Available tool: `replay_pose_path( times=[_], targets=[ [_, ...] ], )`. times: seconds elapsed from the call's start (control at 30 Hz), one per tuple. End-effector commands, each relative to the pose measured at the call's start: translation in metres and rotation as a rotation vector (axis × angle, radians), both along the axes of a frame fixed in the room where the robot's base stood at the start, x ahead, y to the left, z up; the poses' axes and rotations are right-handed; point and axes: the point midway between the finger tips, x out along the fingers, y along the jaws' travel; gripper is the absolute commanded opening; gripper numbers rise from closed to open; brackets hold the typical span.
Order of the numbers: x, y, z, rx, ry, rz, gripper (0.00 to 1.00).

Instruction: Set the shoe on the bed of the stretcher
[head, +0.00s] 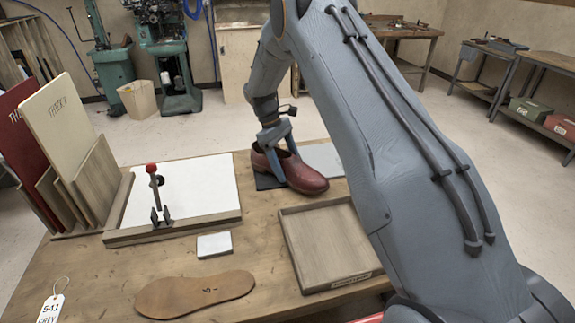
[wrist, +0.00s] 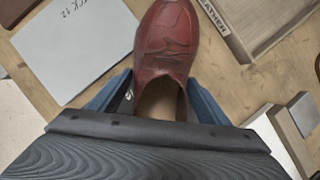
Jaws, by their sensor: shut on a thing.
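A red-brown leather shoe (head: 303,173) is upright at the far side of the workbench, toe pointing right and toward me. My gripper (head: 277,146) is shut on the shoe at its heel end, with blue fingers on either side of the opening. In the wrist view the shoe (wrist: 168,45) runs up from between the fingers, toe cut off by the top edge. A dark flat pad (head: 268,182) shows beside and below the heel. I cannot tell whether the sole touches anything. I cannot identify the stretcher for certain.
A wooden tray (head: 283,225) lies in front of the shoe. A pale plate (head: 322,158) lies behind it. A red-knobbed lever (head: 153,185) stands on a white board (head: 205,185) at left, near upright panels (head: 62,125). A leather sole (head: 193,294) lies in front.

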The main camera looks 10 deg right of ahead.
Motion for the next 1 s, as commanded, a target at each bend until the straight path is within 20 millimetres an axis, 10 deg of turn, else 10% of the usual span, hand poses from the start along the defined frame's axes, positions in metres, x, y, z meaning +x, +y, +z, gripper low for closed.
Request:
replay_pose_path(
  times=[0.33,0.37,0.43,1.0],
  targets=[
    [0.000,0.000,-0.009,-0.001,-0.001,0.000,0.36],
    [0.000,0.000,-0.009,0.000,0.000,0.000,0.76],
    [0.000,0.000,-0.009,0.000,0.000,0.000,0.87],
    [0.008,0.006,0.020,0.000,-0.005,0.002,0.89]
  ],
)
